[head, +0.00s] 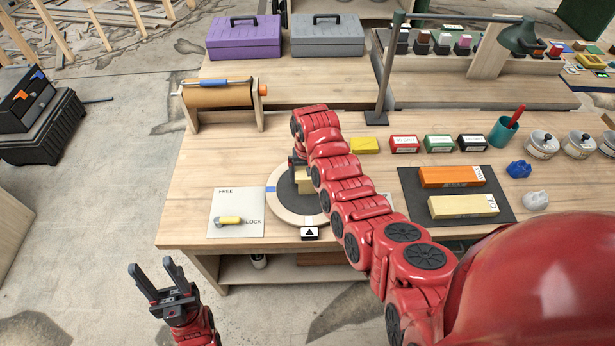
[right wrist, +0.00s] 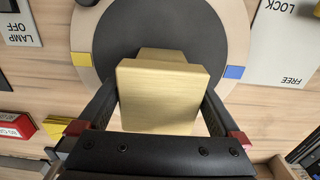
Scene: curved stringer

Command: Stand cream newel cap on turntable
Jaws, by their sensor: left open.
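The cream newel cap (right wrist: 170,97) is a pale yellow block with a broad square face toward the wrist camera and a narrower part behind it. It also shows partly in the head view (head: 304,181), over the turntable's dark disc. The turntable (head: 291,214) has a wooden rim with blue and yellow marks; it fills the back of the right wrist view (right wrist: 215,30). My right gripper (right wrist: 161,105) has its fingers against both sides of the cap. Whether the cap touches the disc is unclear. My left gripper (head: 158,276) is open and empty, in front of the bench.
A FREE/LOCK panel (head: 235,200) with a yellow-handled lever (head: 230,220) lies left of the turntable. A wooden roller stand (head: 222,97) is behind it. Small boxes and a dark mat (head: 470,217) with two blocks are to the right. A lamp post (head: 383,75) stands behind.

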